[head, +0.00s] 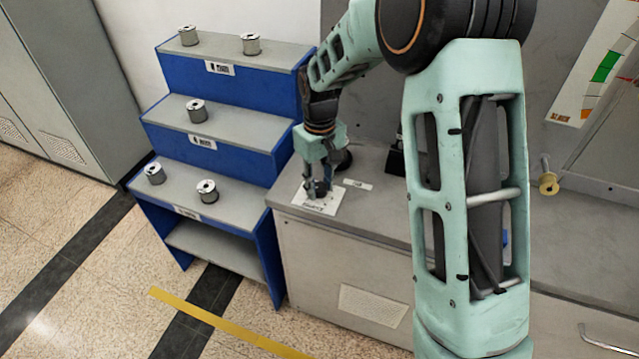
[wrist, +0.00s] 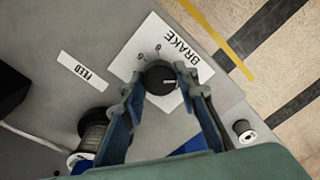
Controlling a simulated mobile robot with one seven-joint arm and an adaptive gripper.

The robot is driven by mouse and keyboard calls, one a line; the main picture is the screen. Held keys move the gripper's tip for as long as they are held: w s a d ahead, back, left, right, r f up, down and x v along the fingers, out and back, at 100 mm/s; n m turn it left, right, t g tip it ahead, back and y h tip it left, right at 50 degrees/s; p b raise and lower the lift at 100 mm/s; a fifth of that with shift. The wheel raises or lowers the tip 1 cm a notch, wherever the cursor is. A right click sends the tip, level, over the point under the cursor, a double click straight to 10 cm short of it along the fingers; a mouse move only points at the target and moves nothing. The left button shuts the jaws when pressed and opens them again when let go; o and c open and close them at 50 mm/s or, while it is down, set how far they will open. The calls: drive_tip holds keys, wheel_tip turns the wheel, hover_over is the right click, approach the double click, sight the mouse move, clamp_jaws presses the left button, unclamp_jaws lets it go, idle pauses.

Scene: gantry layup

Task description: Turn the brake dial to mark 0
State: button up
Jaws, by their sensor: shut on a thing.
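The brake dial (wrist: 158,79) is a round black knob with a pale pointer line, on a white plate (wrist: 198,68) lettered BRAKE. In the wrist view the pointer line points right and slightly down. Small marks (wrist: 158,48) show on the plate above the dial; they are too small to read surely. My gripper (wrist: 161,84) has its fingers on both sides of the dial, shut on it. In the head view my gripper (head: 319,188) reaches down onto the plate (head: 318,205) at the bench's left end, and mostly hides the dial.
A FEED label (wrist: 83,70) and a wound spool (wrist: 93,135) are near the dial. A blue stepped rack (head: 222,142) with several silver spools stands just left of the bench (head: 375,215). A yellow floor line (head: 215,318) runs in front.

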sight(319, 187)
drive_tip(key=o, duration=1.1)
drive_tip(key=shift+o, duration=0.2)
wheel_tip(319, 187, up, 12)
